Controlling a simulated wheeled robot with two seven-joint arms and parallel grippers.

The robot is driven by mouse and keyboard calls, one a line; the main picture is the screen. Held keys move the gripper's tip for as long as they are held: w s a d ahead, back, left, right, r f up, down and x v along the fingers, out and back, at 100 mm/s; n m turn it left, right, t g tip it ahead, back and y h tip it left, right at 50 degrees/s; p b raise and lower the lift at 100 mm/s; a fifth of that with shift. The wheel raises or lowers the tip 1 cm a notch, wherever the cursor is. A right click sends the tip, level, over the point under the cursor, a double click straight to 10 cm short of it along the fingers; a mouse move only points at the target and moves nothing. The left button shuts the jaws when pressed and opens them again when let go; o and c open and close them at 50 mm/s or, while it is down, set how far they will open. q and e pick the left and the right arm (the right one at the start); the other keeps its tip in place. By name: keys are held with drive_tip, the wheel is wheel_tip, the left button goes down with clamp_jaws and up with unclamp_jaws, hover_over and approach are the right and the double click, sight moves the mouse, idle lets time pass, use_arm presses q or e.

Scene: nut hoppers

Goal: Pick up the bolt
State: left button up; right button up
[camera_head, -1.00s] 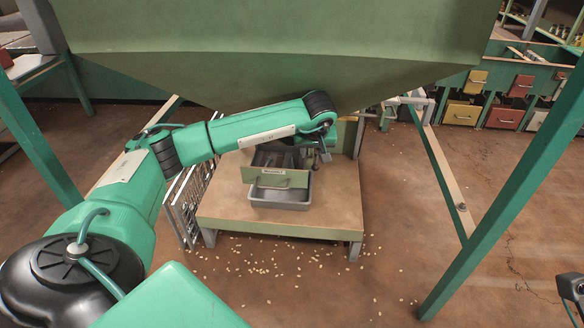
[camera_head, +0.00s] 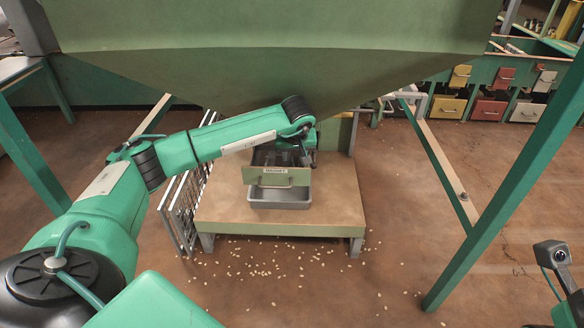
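I cannot make out a loose bolt for certain in this view. My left gripper (camera_head: 304,158) is small and dark, pointing down at the right side of the open drawer (camera_head: 277,178) under the hopper. Its fingers are partly lost against the drawer's dark inside, so I cannot tell whether they are open or hold anything. The drawer has a green front with a label and a handle, and dark contents that I cannot tell apart. A grey tray (camera_head: 279,202) sits just below it. Part of my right arm shows at the lower right edge; its gripper does not show clearly.
A large green hopper (camera_head: 270,60) hangs over the tan platform (camera_head: 335,205). Green legs (camera_head: 505,190) and a brace (camera_head: 438,155) stand at the right. White bars (camera_head: 180,210) stand left of the platform. Pale bits litter the floor in front. Coloured bins (camera_head: 447,107) line the back right.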

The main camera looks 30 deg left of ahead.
sight(293, 164)
use_arm(q)
drive_tip(key=b+x, duration=0.1)
drive_tip(key=x, duration=0.3)
drive_tip(key=shift+f, duration=0.1)
drive_tip(key=shift+c, duration=0.3)
clamp_jaws()
